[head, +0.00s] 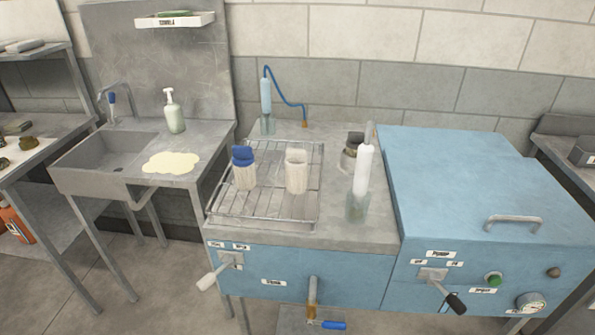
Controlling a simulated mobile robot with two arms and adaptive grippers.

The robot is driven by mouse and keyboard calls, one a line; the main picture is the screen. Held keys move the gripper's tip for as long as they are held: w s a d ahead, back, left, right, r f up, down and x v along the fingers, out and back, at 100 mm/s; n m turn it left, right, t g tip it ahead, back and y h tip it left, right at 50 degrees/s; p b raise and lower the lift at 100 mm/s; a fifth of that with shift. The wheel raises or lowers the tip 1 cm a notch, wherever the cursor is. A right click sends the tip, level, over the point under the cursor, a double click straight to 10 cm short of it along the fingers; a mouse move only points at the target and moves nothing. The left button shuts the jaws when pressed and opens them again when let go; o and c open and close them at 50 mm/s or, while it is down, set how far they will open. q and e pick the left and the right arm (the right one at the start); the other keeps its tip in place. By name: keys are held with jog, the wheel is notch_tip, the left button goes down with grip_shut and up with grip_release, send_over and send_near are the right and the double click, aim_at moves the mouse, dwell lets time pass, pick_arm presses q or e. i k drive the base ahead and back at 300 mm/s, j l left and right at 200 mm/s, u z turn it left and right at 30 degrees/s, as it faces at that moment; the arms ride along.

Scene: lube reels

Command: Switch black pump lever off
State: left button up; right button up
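The black pump lever (454,301) is on the front of the blue cabinet at the right. Its metal arm runs from a plate (432,274) down and to the right, ending in a black grip. A label that seems to read "Pump" (440,254) is above it. Two small labels sit just above the plate, one to each side, too small to read surely. Neither of my grippers is in view, and nothing touches the lever.
A white-handled lever (208,280) is on the left front panel. A green button (493,279) and a gauge (530,302) are right of the black lever. A blue-handled valve (333,324) hangs low at centre. A wire rack (265,207) holds two containers.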

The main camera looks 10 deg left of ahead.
aim_at(452, 299)
jog(key=i+l+u, duration=0.15)
jog(key=l+u, duration=0.2)
jog(key=l, duration=0.55)
jog(key=l+u, duration=0.3)
jog(key=l, duration=0.6)
jog(key=k+l+u, duration=0.1)
jog(key=l+u, duration=0.25)
jog(key=l, duration=0.55)
